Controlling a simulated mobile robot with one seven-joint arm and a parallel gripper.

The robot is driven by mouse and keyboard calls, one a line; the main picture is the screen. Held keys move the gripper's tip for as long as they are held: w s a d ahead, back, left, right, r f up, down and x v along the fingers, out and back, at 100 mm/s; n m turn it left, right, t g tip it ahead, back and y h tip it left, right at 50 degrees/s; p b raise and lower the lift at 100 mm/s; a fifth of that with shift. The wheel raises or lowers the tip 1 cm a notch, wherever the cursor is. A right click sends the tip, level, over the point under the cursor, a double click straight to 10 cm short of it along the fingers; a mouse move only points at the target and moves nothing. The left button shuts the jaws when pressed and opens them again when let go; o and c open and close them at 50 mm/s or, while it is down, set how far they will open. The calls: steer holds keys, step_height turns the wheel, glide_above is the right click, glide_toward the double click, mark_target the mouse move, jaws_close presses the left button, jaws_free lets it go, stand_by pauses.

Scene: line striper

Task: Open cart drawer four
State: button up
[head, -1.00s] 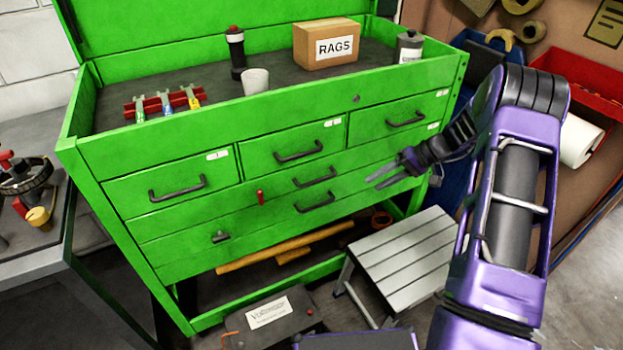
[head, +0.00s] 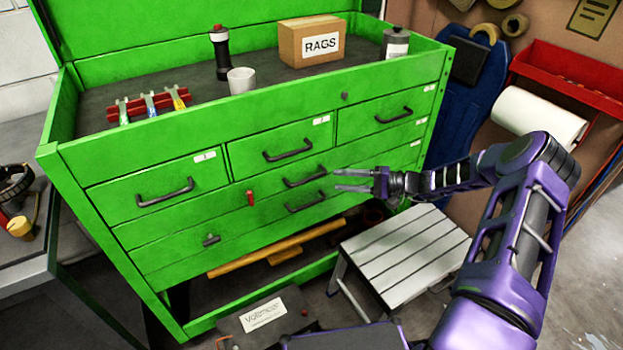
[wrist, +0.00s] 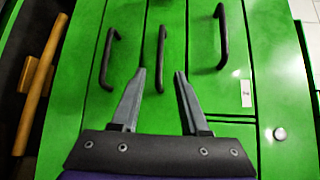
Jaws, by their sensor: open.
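The green cart (head: 75,150) has three small drawers above wide ones. The upper wide drawer, which I take as drawer four, has a dark bar handle (head: 306,176). The lower wide drawer's handle (head: 306,201) is just below it. My gripper (head: 339,180) is open and empty, to the right of these handles, its fingers pointing at the cart front. In the wrist view the middle handle (wrist: 161,50) lies ahead, between the lines of my two fingers (wrist: 159,74). I cannot tell the remaining gap. All drawers in view look shut.
A grey step stool (head: 403,250) stands under my arm, right of the cart. A red latch (head: 250,197) and a small dark knob (head: 211,240) stick out of the front. A dark case (head: 268,322) lies on the floor before the cart. A rags box (head: 310,42) sits on top.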

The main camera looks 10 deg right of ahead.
mark_target(312, 177)
steer(key=x, duration=0.9)
steer(key=shift+w+a, duration=0.1)
steer(key=shift+a, duration=0.1)
jaws_close()
stand_by(1.0)
